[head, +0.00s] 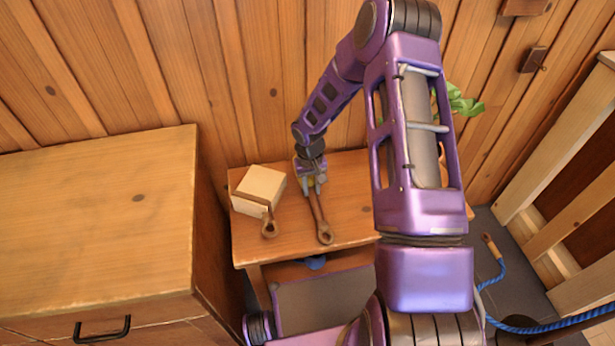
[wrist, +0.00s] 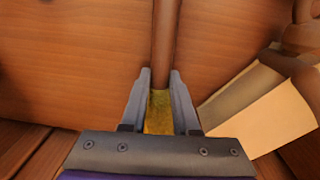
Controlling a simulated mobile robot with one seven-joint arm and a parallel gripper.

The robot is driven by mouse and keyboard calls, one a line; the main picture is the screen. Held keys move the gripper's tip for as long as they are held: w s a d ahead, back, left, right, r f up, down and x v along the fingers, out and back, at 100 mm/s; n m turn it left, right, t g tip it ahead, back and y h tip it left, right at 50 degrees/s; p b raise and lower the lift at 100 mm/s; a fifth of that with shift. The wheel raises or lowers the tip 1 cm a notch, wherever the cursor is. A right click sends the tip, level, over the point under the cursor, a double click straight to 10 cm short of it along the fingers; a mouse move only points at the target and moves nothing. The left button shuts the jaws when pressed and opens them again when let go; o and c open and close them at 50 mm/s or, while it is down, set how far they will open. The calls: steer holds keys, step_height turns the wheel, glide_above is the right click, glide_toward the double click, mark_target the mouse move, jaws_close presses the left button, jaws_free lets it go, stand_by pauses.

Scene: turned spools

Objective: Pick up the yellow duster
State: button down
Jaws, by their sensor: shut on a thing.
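The yellow duster has a brown handle (head: 319,213) with a ring at its near end, lying over the small wooden table. In the wrist view its yellow part (wrist: 159,108) sits between my fingers, and the brown handle runs away up the picture. My gripper (head: 312,184) points down at the table and is shut on the duster near where the yellow meets the handle. In the wrist view the fingertips (wrist: 160,72) flank it on both sides. Most of the yellow head is hidden by my gripper. I cannot tell whether the duster is clear of the tabletop.
A cream block (head: 262,186) with a brown looped handle stands just left of my gripper on the small table (head: 350,205). A wooden cabinet (head: 95,220) is at the left. A plank wall is close behind. A blue rope (head: 540,328) lies at the lower right.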

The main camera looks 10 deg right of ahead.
mark_target(312, 189)
step_height(312, 189, up, 10)
steer(key=p, duration=0.1)
stand_by(0.5)
stand_by(1.0)
